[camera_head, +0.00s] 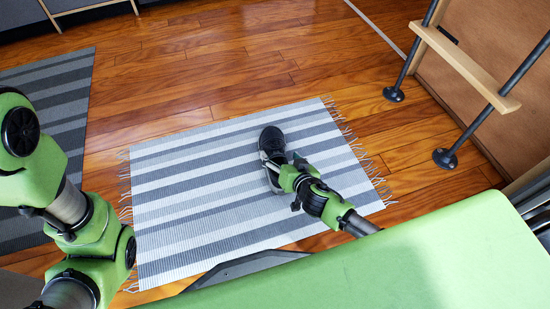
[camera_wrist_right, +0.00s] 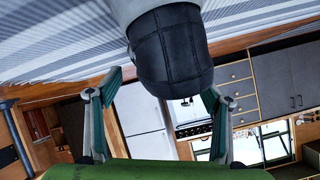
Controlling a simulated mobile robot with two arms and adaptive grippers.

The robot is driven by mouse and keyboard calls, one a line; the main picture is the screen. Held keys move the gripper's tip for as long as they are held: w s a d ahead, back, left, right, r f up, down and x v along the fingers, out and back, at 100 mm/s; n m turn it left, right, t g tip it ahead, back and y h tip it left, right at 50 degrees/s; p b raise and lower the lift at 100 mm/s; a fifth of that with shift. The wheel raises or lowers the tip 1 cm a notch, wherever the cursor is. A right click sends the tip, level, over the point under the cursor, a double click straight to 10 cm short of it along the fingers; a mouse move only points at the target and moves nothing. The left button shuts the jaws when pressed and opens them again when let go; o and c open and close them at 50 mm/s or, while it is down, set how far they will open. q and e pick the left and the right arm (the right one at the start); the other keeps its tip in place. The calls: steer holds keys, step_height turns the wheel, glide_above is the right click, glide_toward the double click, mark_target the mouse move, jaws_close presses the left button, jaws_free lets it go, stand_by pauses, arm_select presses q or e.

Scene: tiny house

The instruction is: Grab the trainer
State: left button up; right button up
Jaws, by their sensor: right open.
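The trainer (camera_head: 271,139), dark with a grey sole edge, lies on the striped rug (camera_head: 180,220). My right gripper (camera_head: 275,163) is at its near end, low over the rug. In the right wrist view the trainer's dark rounded end (camera_wrist_right: 172,50) shows between the two spread fingers of my right gripper (camera_wrist_right: 162,84). The fingers are open, with visible gaps to the shoe at both sides. The gripper hides part of the shoe's near end in the head view. My left arm shows at the left, but its gripper is out of view.
A second, darker striped rug (camera_head: 60,90) lies at the left. A ladder with a wooden step (camera_head: 465,65) and dark metal feet stands at the right. Bare wooden floor (camera_head: 240,60) is clear beyond the rug.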

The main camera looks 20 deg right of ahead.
mark_target(272, 140)
steer(key=b+x, duration=0.2)
steer(key=x, duration=0.1)
steer(key=shift+w+d+f+b, duration=0.2)
steer(key=shift+f+b, duration=0.1)
steer(key=shift+b, duration=0.1)
steer(key=shift+w+a+f, duration=0.1)
steer(key=shift+w+f, duration=0.05)
steer(key=shift+w, duration=0.5)
steer(key=c, duration=1.5)
